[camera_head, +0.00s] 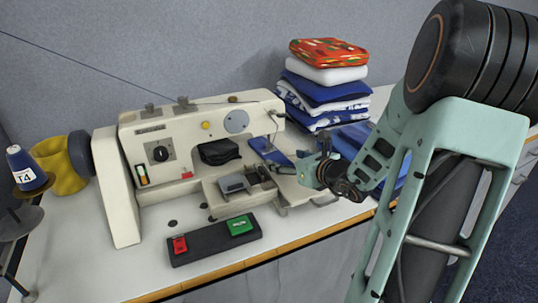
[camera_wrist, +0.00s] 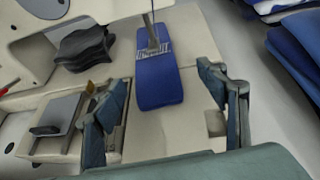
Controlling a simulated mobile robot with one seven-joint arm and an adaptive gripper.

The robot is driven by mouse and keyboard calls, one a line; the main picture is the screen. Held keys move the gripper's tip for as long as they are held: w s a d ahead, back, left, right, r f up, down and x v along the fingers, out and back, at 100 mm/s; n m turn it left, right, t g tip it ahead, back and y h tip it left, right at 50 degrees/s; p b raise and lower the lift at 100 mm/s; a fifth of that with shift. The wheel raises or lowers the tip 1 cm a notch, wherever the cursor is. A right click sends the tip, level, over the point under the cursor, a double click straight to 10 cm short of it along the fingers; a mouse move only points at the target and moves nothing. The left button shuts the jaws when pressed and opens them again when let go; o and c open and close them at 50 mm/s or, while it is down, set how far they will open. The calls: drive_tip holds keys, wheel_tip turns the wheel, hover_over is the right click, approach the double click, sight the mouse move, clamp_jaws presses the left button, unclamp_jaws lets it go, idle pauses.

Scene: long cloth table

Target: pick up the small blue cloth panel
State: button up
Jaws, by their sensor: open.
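The small blue cloth panel (camera_wrist: 158,80) lies flat on the bed of the sewing machine (camera_head: 198,148). Its far part is under the machine's needle bar, and a pale printed band crosses it there. In the head view the panel (camera_head: 268,151) shows below the machine's head. My gripper (camera_wrist: 166,118) is open and empty. In the wrist view its two fingers stand left and right of the panel's near end, apart from it. In the head view my gripper (camera_head: 312,168) is just to the right of the panel.
A stack of folded cloths (camera_head: 322,88) stands at the back right, with more blue cloth (camera_head: 352,138) near it. A control box (camera_head: 215,240) with red and green buttons lies in front of the machine. A blue thread spool (camera_head: 24,166) and yellow roll (camera_head: 62,165) are at the left.

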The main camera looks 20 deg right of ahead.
sight(274, 155)
drive_tip(key=x, duration=0.3)
drive_tip(key=b+x, duration=0.1)
drive_tip(key=shift+w+a, duration=0.4)
drive_tip(key=shift+w, duration=0.05)
drive_tip(key=shift+r, duration=0.1)
drive_tip(key=c, duration=1.4)
drive_tip(key=shift+r+p, duration=0.35)
drive_tip(key=shift+p, duration=0.15)
